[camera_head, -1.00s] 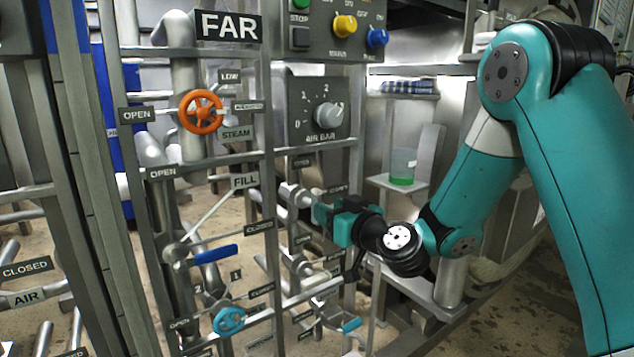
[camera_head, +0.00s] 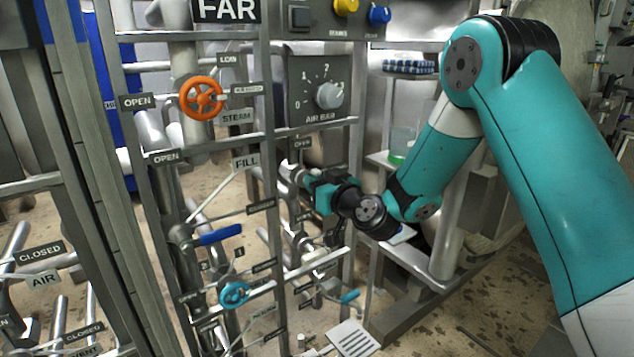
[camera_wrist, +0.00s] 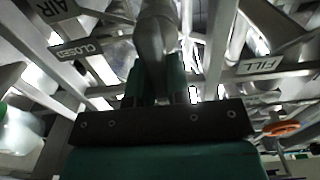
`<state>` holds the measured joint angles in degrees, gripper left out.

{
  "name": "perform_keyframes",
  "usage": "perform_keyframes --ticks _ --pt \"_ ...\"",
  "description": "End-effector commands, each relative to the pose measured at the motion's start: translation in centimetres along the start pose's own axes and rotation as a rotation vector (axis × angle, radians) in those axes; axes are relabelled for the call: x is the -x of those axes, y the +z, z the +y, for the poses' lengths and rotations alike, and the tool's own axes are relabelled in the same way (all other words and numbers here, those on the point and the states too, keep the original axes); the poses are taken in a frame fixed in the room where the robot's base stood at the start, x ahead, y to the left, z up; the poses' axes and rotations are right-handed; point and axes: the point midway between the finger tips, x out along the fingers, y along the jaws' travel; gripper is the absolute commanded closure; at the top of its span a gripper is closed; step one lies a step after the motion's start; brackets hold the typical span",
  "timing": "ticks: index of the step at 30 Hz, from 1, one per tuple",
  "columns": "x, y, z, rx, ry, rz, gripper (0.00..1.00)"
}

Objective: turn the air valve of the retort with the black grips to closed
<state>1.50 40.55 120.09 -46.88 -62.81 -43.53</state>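My gripper (camera_head: 308,186) is among the pipes of the panel under the FAR sign (camera_head: 226,10), below the air bar dial (camera_head: 329,95). In the wrist view its two teal fingers (camera_wrist: 155,88) stand either side of a grey metal part (camera_wrist: 153,45). I cannot tell whether they touch it, or whether it is the air valve's handle. An AIR label (camera_wrist: 55,8) and a CLOSED label (camera_wrist: 76,50) are at the upper left there. In the head view my gripper hides the fitting in front of it. No black grips can be made out.
An orange steam wheel (camera_head: 202,97), a blue lever (camera_head: 221,235) and a light-blue wheel (camera_head: 234,293) are left of my gripper. Frame bars and pipes crowd it. Open floor (camera_head: 480,300) lies at lower right.

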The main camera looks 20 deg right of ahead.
Motion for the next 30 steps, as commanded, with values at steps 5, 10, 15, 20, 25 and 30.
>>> perform_keyframes --ticks 5,10,15,20,25,30 --pt "0.01 -0.01 0.0 -0.014 0.0 0.0 1.0" --pt "0.02 0.02 0.08 -0.067 0.0 0.0 1.0" --pt "0.02 0.08 0.22 -0.176 0.0 -0.001 1.0" --pt "0.03 0.12 0.4 -0.316 0.0 0.0 1.0" --pt "0.03 0.17 0.58 -0.479 0.001 0.0 1.0" --pt "0.02 0.24 0.73 -0.641 0.0 0.0 1.0"
